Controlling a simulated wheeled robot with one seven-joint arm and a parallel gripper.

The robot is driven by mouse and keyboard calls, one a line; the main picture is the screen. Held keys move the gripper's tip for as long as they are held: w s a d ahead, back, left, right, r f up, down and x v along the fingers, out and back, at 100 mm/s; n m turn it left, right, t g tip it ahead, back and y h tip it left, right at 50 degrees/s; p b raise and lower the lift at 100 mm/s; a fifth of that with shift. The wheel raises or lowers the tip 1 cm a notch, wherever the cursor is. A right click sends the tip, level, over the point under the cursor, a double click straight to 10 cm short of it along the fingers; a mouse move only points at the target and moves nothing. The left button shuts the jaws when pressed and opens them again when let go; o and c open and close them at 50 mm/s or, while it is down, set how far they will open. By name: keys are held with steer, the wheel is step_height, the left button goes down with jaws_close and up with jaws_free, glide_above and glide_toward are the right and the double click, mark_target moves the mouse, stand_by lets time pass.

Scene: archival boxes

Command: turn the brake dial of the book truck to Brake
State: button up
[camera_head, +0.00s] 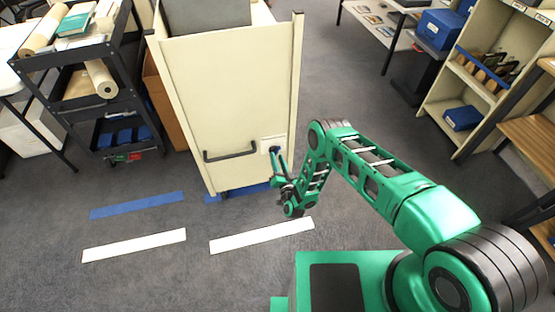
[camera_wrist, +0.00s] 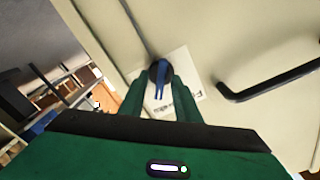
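The book truck (camera_head: 232,95) is a tall cream cabinet on the floor; its end panel faces me. The brake dial (camera_wrist: 160,72) is a dark round knob with a blue pointer, on a white label plate (camera_wrist: 190,88) on that panel. Lettering on the plate is partly hidden and hard to read. My gripper (camera_wrist: 160,85) is at the dial, with one green finger on each side of the knob. The fingers are apart, and bits of the plate show between them and the pointer. In the head view my gripper (camera_head: 275,152) hides most of the dial.
A black handle (camera_head: 230,153) sticks out left of the dial in the head view; it shows right of it in the wrist view (camera_wrist: 270,82). A dark cart (camera_head: 90,85) stands left, shelves (camera_head: 480,75) stand right. Floor strips (camera_head: 262,235) lie in front.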

steer(key=v, duration=0.9)
steer(key=shift+s+d, duration=0.15)
steer(key=shift+s, duration=0.2)
